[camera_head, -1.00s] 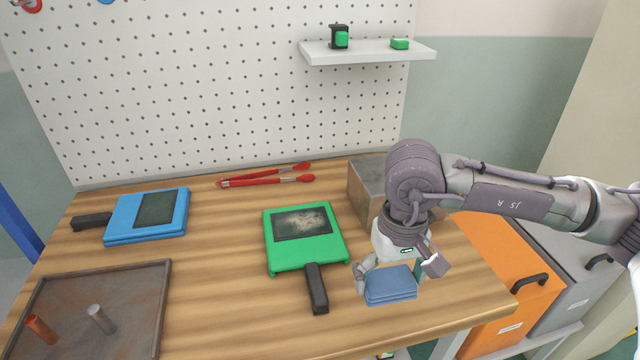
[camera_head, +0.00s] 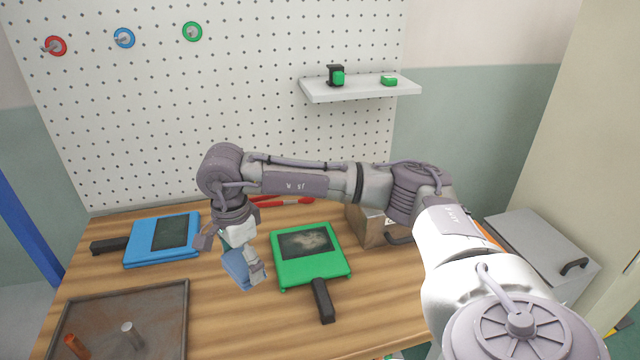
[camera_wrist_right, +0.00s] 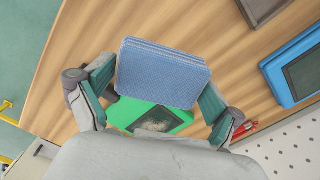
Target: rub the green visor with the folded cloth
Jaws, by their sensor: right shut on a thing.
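The green visor (camera_head: 309,273) lies flat on the wooden table, its black handle (camera_head: 322,301) toward the front edge. Its dark window (camera_head: 305,242) has a pale smudge. My right gripper (camera_head: 239,262) is shut on the folded blue cloth (camera_head: 236,269), just left of the visor in the head view. In the right wrist view the cloth (camera_wrist_right: 162,75) sits between the fingers and hides part of the green visor (camera_wrist_right: 122,112). Whether the cloth touches the table is unclear. My left gripper is not in view.
A blue visor (camera_head: 140,254) lies at the table's left. A rusty tray (camera_head: 180,330) with two upright rods is at front left. Bare table surrounds the visor's handle.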

